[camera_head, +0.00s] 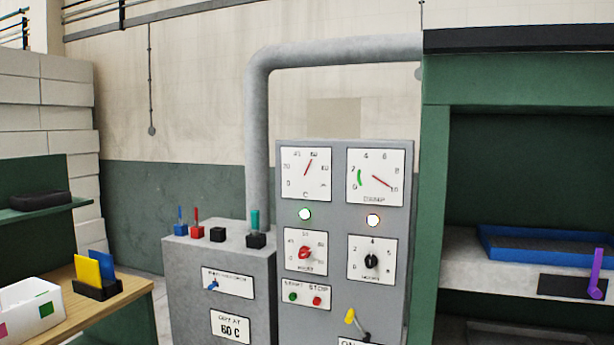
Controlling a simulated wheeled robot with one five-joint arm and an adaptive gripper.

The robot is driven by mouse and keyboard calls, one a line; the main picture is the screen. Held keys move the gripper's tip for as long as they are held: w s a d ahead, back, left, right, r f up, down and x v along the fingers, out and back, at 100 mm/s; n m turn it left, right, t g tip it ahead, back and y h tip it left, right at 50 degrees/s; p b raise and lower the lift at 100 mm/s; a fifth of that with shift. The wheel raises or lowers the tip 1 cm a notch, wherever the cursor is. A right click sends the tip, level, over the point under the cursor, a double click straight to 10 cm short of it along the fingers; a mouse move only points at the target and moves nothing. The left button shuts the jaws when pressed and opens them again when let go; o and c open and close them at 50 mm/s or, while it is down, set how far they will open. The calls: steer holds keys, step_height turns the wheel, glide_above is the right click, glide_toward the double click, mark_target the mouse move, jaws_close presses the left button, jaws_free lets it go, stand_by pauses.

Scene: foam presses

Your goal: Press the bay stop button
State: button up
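A grey control cabinet (345,210) stands in the middle of the view. Low on its left side is a white plate (305,293) with what looks like START and STOP lettering. A small red button (317,301) sits under STOP, and a green button (292,297) is to its left under START. Whether the red one is the bay stop button cannot be read. My gripper is not in view.
Above are two dials, lit lamps (305,214), a red knob (306,252) and a black knob (371,261). A yellow-tipped lever (350,316) is below right. A lower grey box (215,270) stands left, a green press (435,190) right, a wooden bench (95,312) far left.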

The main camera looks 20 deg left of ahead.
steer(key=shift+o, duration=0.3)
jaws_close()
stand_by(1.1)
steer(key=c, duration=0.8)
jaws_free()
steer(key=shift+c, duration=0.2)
